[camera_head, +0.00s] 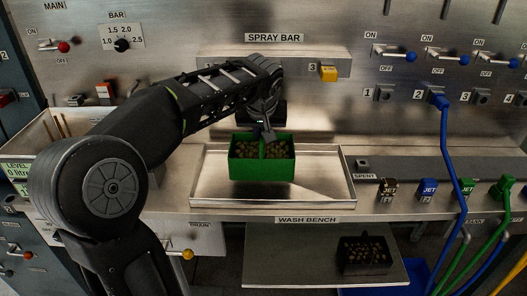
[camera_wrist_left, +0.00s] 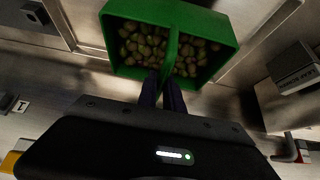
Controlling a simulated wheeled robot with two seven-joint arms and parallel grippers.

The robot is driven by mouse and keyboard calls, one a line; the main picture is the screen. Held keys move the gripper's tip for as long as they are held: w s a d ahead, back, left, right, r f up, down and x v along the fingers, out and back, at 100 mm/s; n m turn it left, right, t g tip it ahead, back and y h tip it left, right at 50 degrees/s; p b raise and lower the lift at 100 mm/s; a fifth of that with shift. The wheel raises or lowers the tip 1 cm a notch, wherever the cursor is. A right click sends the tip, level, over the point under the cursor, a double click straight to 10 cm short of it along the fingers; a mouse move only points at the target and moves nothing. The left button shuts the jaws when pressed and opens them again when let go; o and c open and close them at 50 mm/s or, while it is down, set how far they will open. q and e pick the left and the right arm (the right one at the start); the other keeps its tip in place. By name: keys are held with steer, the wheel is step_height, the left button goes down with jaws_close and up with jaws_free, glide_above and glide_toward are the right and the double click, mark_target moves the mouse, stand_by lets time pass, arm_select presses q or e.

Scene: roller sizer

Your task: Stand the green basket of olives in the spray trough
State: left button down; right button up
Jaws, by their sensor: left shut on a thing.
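The green basket (camera_head: 245,171) is full of olives and looks upright over the shallow metal spray trough (camera_head: 325,193), below the spray bar (camera_head: 273,56). I cannot tell whether its bottom touches the trough floor. My left gripper (camera_head: 268,137) reaches down from behind and is shut on the basket's handle. In the left wrist view the gripper (camera_wrist_left: 164,92) closes on the green handle (camera_wrist_left: 172,50), and the olives (camera_wrist_left: 150,45) show on both sides of it. My right gripper is out of view.
A black basket of olives (camera_head: 348,263) sits on the lower shelf (camera_head: 290,270). A yellow knob (camera_head: 328,73) is on the spray bar. The trough's right part is bare.

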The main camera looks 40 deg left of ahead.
arm_select(q)
steer(key=shift+f, duration=0.5)
steer(key=shift+f, duration=1.9)
steer(key=shift+f, duration=0.2)
steer(key=c, duration=1.5)
jaws_free()
steer(key=shift+r, duration=0.15)
steer(key=shift+r, duration=0.15)
steer(key=v, duration=1.1)
steer(key=shift+s+d+r+b, duration=0.15)
steer(key=shift+s+r+b, duration=0.1)
steer(key=shift+r+b, duration=0.1)
